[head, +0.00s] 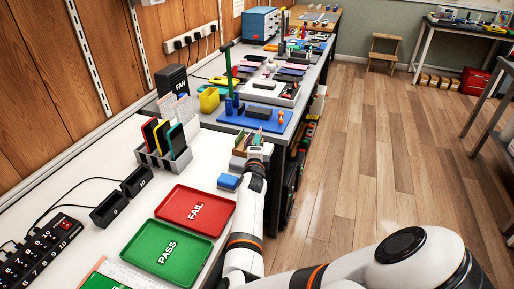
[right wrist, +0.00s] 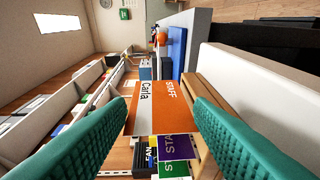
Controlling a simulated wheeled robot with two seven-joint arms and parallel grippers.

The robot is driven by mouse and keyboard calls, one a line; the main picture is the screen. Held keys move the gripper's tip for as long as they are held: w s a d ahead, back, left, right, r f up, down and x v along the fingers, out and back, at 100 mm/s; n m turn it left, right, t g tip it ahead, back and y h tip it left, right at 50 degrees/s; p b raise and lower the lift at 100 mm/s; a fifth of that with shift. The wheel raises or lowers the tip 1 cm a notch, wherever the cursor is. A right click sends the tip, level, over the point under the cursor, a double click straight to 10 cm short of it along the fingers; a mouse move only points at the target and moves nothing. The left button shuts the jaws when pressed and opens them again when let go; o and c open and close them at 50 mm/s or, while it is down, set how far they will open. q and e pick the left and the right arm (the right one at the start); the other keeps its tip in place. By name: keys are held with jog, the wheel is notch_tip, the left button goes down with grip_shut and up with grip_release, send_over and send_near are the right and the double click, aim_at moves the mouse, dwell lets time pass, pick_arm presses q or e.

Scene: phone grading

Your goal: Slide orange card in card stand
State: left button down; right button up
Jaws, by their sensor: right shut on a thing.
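The orange card (right wrist: 160,112), with a white strip reading "Carla" and the word "STAFF", is between the green fingers of my right gripper (right wrist: 163,108), which is shut on it. In the head view my right gripper (head: 257,153) is at the table's right edge, right beside the card stand (head: 238,152). Wooden slats of the stand (right wrist: 206,95) show beside the card in the right wrist view. A purple card (right wrist: 179,147) and a green card (right wrist: 172,167) show close to the orange card. I cannot tell whether its lower edge is in a slot. My left gripper is out of view.
A blue block (head: 228,182) lies just in front of the stand. The red FAIL tray (head: 215,226), green PASS tray (head: 140,255) and grey phone rack (head: 150,158) stand to the left. A blue mat (head: 233,119) lies beyond.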

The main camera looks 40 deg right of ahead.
jog(key=shift+s+a+f+b, duration=0.1)
jog(key=shift+a+f+b, duration=0.05)
jog(key=shift+f, duration=0.35)
jog(key=shift+s+a+f+b, duration=0.1)
jog(key=shift+f+b, duration=0.05)
jog(key=shift+f, duration=0.3)
jog(key=o, duration=1)
jog(key=shift+r, duration=0.2)
notch_tip(320, 180, up, 2)
jog(key=p, duration=0.3)
jog(key=shift+w+r, duration=0.15)
jog(key=shift+r, duration=0.1)
jog(key=r+p, duration=0.3)
jog(key=r, duration=0.2)
jog(key=shift+d+p, duration=0.2)
jog(key=shift+p, duration=0.15)
